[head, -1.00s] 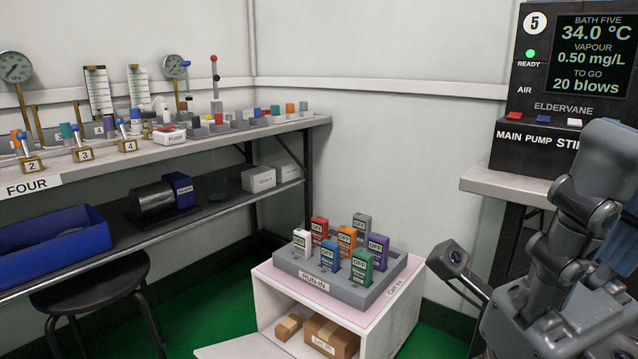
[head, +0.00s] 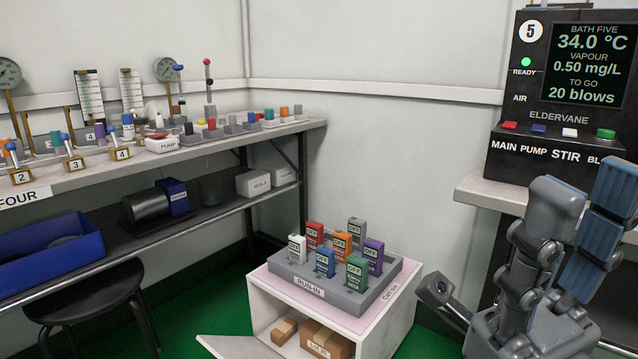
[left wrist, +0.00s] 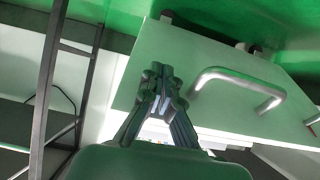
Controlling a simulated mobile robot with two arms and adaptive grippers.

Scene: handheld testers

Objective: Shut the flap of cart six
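Cart six is a white box cart (head: 385,322) low in the middle of the head view, its front open. Its white flap (head: 232,347) stands open, sticking out to the left at the lower front. In the left wrist view a pale panel, apparently the flap (left wrist: 200,75), carries a metal bow handle (left wrist: 238,78). My left gripper (left wrist: 160,80) has its fingertips together in front of the panel, left of the handle and not around it. Whether it touches is unclear. My right gripper (head: 588,188) is raised at the right, fingers apart, empty.
A run-in tray (head: 308,288) with several coloured testers stands on the cart; cartons (head: 325,342) lie inside. A black stool (head: 85,290) and a laden bench (head: 215,150) are left. A pump console (head: 560,120) stands right. Green floor shows between stool and cart.

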